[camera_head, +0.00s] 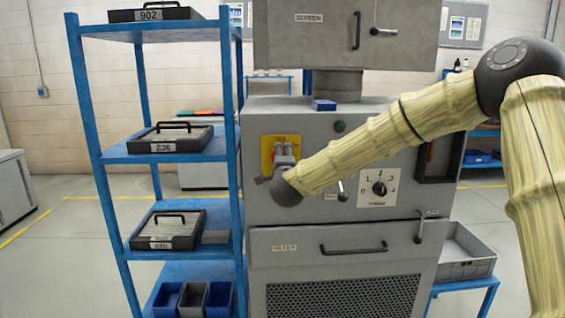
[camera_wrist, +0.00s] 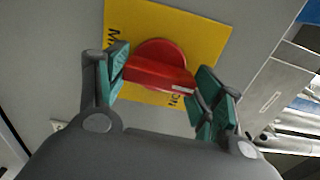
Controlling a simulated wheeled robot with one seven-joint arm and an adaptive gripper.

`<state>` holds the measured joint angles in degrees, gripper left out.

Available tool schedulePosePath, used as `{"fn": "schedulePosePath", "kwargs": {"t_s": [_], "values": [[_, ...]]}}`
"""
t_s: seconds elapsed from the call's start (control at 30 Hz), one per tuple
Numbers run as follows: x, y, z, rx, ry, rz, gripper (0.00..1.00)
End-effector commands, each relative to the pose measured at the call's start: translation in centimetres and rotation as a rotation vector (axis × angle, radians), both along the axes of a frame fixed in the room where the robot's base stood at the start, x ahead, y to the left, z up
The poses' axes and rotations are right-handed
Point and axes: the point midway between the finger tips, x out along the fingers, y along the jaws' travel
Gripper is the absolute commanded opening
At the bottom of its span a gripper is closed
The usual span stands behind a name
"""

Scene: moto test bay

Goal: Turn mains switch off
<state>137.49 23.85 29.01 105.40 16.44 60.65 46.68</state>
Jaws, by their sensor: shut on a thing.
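The mains switch is a red rotary knob (camera_wrist: 160,74) with a raised bar handle on a yellow plate (camera_wrist: 205,32). In the wrist view the bar lies nearly crosswise, tilted slightly down to the right. Black letters "ON" show below its right part, and an "M" shows at the left; the other lettering is hidden. My gripper (camera_wrist: 164,76) is shut on the bar, with green finger pads at its two ends. In the head view the yellow plate (camera_head: 267,147) is on the grey machine's front, and my gripper (camera_head: 283,160) covers much of it.
A blue shelf rack (camera_head: 88,120) with labelled trays stands close to the left of the switch. A numbered selector dial (camera_head: 379,188) and a small lever (camera_head: 342,191) are to the right. A drawer handle (camera_head: 354,248) is below. A blue box (camera_head: 324,105) rests on the machine's ledge.

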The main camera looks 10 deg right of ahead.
Motion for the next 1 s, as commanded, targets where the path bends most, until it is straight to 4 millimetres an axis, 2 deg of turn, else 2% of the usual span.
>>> {"fn": "schedulePosePath", "kwargs": {"t_s": [0.67, 0.7, 0.77, 0.8, 1.0], "values": [[-0.02, 0.03, -0.07, -0.056, 0.010, 0.000, 0.43], [-0.02, 0.03, -0.08, -0.056, 0.010, 0.000, 0.74], [-0.02, 0.03, -0.08, -0.056, 0.010, 0.000, 0.85], [-0.02, 0.03, -0.07, -0.056, 0.010, 0.000, 0.88], [-0.02, 0.00, -0.04, -0.055, 0.010, 0.000, 0.88]]}}
